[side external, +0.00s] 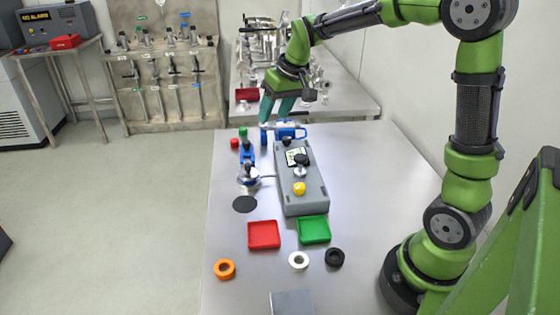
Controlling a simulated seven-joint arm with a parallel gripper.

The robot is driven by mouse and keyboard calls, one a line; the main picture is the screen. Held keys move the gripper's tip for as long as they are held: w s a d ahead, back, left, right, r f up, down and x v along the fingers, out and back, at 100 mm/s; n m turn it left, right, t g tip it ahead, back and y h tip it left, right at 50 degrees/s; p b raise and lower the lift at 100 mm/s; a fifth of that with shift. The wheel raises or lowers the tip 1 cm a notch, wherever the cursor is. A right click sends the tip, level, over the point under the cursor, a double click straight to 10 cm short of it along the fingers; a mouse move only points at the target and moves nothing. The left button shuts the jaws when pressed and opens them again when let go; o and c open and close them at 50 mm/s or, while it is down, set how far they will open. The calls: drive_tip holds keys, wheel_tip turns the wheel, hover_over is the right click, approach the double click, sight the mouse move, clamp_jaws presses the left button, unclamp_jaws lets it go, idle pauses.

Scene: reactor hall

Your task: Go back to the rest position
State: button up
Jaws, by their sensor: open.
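My gripper (275,108) is at the far end of the metal table (375,190), with its teal fingers pointing down. It is open, and nothing shows between the fingers. The fingertips are just above or beside a blue part (290,133) at the back of the table; whether they touch it I cannot tell. My green arm reaches across from the right.
A grey box (306,198) with a yellow knob (299,188) stands mid-table, beside a blue fitting (247,157). Red (264,235) and green (314,230) trays and several rings, one orange (224,269), lie nearer. The table's right side is clear.

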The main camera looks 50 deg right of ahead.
drive_tip(key=s+a+r+t, duration=0.1)
drive_tip(key=s+a, duration=0.2)
drive_tip(key=s, duration=0.3)
drive_tip(key=s+a+r+t+y, duration=0.1)
drive_tip(key=s+a, duration=0.2)
drive_tip(key=s, duration=0.4)
drive_tip(key=s+a+r+m+t, duration=0.1)
drive_tip(key=s+a, duration=0.3)
drive_tip(key=s, duration=0.3)
